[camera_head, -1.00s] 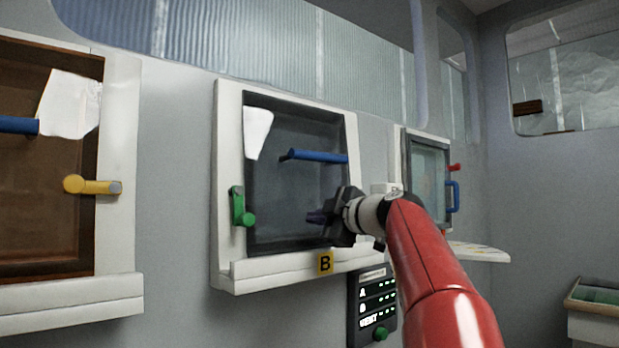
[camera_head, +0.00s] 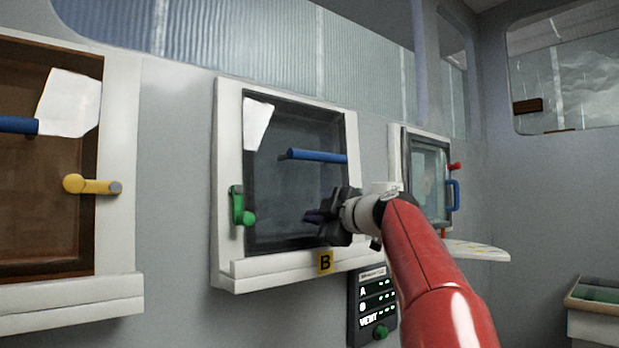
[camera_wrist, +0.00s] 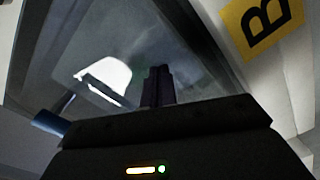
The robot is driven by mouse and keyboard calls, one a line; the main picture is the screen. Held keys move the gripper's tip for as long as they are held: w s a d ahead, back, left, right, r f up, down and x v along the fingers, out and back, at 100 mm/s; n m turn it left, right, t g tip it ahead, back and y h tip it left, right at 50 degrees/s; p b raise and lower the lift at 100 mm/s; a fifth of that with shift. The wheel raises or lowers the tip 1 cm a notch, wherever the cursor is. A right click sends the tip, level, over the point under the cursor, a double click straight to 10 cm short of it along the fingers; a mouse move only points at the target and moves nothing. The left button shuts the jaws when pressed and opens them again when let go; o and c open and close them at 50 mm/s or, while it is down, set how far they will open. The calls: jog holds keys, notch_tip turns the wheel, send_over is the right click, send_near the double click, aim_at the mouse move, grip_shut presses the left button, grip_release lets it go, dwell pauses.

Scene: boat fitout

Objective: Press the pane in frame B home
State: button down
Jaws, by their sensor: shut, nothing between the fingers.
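The pane (camera_head: 285,185) is dark and glassy, with a white patch at its upper left and a blue handle bar (camera_head: 318,156) across it. It sits inside white frame B (camera_head: 229,130), marked by a yellow B label (camera_head: 325,262); the label also shows in the wrist view (camera_wrist: 262,24). A green latch (camera_head: 238,206) hangs on the frame's left side. My gripper (camera_head: 310,217) is shut and empty at the pane's lower right. In the wrist view its fingertips (camera_wrist: 158,72) point at the pane (camera_wrist: 190,65); I cannot tell whether they touch it.
A panel with A, B and VENT rows (camera_head: 374,298) is below right of frame B. A smaller glazed window (camera_head: 428,180) and a pale shelf (camera_head: 478,252) are to the right. A bin (camera_head: 595,308) stands far right.

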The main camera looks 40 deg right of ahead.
jog(key=shift+s+d+f+b, duration=0.1)
jog(key=shift+s+b, duration=0.8)
jog(key=shift+s, duration=0.1)
jog(key=s+b, duration=0.4)
jog(key=s, duration=0.3)
jog(key=shift+d+r, duration=0.25)
jog(key=shift+r, duration=0.2)
